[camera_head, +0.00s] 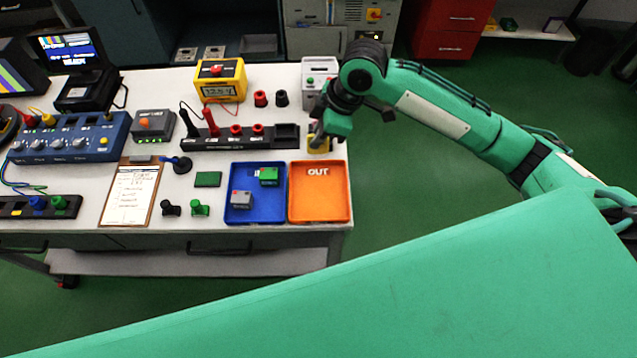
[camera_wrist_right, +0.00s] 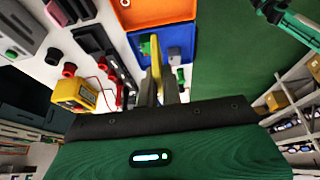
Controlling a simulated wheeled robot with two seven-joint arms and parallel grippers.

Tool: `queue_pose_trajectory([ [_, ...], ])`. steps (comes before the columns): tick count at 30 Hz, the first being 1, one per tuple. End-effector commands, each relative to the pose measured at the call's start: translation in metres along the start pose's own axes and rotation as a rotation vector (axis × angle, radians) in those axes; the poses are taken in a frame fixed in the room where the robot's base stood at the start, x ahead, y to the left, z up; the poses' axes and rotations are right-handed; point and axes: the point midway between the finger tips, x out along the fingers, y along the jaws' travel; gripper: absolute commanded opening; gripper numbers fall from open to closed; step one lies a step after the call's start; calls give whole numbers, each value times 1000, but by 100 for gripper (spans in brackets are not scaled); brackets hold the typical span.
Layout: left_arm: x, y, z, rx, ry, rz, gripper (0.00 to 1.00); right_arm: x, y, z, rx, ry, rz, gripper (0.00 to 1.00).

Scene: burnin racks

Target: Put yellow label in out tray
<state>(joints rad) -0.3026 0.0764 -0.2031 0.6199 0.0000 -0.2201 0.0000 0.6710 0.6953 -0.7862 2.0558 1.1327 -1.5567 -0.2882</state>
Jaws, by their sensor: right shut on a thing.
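My right gripper (camera_head: 318,133) is shut on the yellow label (camera_head: 318,146) just behind the back edge of the orange out tray (camera_head: 320,209). In the right wrist view the yellow label (camera_wrist_right: 156,56) stands as a thin strip between the fingers of the right gripper (camera_wrist_right: 160,90). The out tray also shows there at the top (camera_wrist_right: 150,12). The tray looks empty, with white "OUT" lettering near its back. Whether the label touches the table cannot be told. My left gripper is not in view.
A blue tray (camera_head: 240,215) with a grey block and a green block adjoins the out tray on the left. A black socket strip (camera_head: 220,140) and a white box (camera_head: 320,72) stand behind. The table's right edge is close to the out tray.

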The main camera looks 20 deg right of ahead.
Motion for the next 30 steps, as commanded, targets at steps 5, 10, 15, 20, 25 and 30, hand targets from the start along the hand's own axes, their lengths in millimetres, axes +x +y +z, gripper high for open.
queue_pose_trajectory([
  [5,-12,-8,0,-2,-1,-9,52,43,-2,19,7,-5,-5,0],
  [10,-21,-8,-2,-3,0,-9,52,85,-2,36,7,-4,-4,0],
  [15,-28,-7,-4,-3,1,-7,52,118,-1,50,5,-4,-1,0],
  [20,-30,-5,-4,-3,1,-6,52,132,0,55,3,-2,1,0],
  [25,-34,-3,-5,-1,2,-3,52,146,-1,61,5,-3,0,0],
  [30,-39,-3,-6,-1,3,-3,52,166,-1,70,5,-3,1,0],
])
